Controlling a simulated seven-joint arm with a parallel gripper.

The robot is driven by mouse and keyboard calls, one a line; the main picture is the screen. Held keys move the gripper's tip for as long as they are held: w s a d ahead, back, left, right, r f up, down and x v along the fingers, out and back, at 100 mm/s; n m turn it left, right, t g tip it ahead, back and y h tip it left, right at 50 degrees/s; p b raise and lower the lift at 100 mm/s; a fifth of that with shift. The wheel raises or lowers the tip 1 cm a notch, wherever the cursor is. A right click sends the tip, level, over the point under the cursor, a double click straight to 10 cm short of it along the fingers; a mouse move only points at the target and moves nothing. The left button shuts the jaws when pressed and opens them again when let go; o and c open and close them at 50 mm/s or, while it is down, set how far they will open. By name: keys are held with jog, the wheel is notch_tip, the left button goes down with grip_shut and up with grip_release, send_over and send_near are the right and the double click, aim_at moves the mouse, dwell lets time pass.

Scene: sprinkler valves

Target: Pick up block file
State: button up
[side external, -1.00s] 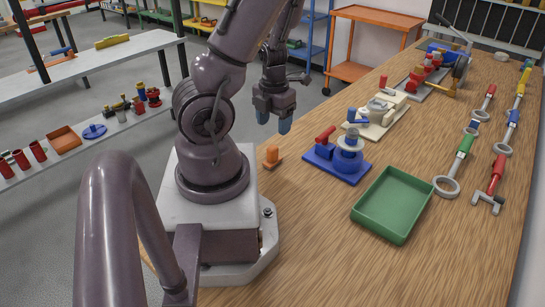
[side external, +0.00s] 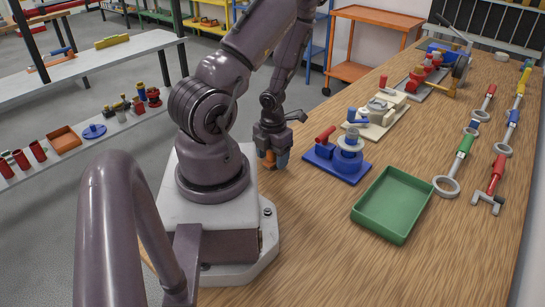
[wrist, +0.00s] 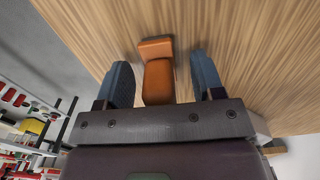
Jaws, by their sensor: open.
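A small orange block (wrist: 158,78) stands on the wooden table close to my base; I take it to be the block file. In the wrist view it lies between the two blue fingers of my gripper (wrist: 165,82), with a gap on each side. My gripper is open and low over the table. In the side view my gripper (side external: 275,160) is down around the orange block (side external: 268,160), and its fingers partly hide it.
A blue fixture (side external: 338,160) with a red handle stands to the right of my gripper. Several hand tools lie along the table's right side. The near table surface is clear.

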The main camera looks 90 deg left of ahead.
jog(key=shift+f, duration=0.3)
jog(key=c, duration=1.1)
jog(key=shift+r, duration=0.1)
jog(key=shift+r, duration=4.95)
